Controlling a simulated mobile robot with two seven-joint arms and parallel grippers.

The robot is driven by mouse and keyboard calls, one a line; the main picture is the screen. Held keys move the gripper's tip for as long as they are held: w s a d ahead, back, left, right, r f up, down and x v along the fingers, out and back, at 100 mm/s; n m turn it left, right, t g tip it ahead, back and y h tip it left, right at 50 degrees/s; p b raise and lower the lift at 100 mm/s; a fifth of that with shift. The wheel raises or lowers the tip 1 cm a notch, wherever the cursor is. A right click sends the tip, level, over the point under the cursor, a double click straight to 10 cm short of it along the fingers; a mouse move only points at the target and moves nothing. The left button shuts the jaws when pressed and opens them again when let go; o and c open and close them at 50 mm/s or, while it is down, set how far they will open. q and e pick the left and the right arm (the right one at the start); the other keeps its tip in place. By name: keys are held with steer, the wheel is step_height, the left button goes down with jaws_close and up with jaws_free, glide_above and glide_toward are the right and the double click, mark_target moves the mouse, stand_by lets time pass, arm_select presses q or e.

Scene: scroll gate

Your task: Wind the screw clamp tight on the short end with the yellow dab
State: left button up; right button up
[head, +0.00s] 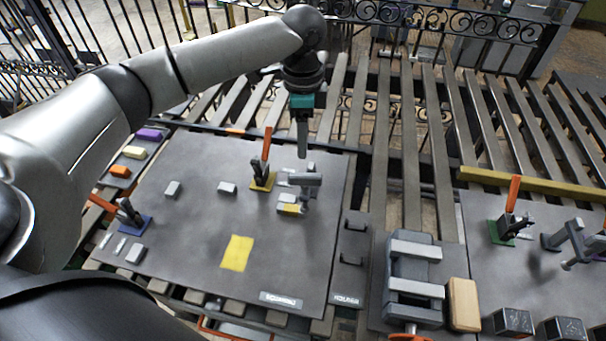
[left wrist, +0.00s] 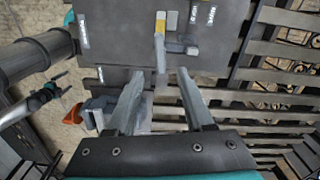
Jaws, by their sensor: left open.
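The grey screw clamp (head: 306,181) stands at the right part of the left plate, beside a short end with a yellow dab (head: 290,208). I cannot tell whether its screw presses on that end. My left gripper (head: 302,152) hangs above the clamp, pointing down, with clear space below it. In the left wrist view its two fingers (left wrist: 160,74) are apart and empty, with the clamp's grey bar (left wrist: 160,50) seen beyond the gap. What looks like my right gripper (left wrist: 61,82) shows small at the left of that view, its jaws too small to read.
Beside the clamp stands a toggle clamp with an orange handle (head: 265,145) on a yellow base. A yellow patch (head: 236,253) lies on the dark plate (head: 200,255). A vise (head: 413,278) and a wooden block (head: 463,304) stand right. Slats and iron scrollwork lie behind.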

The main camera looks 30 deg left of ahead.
mark_target(303, 175)
arm_select(q)
step_height(303, 175, down, 10)
steer(key=shift+f, duration=0.95)
arm_select(e)
steer(key=shift+s+a, duration=0.15)
steer(key=shift+a, duration=0.4)
arm_select(q)
jaws_close()
arm_select(e)
steer(key=shift+d, duration=0.35)
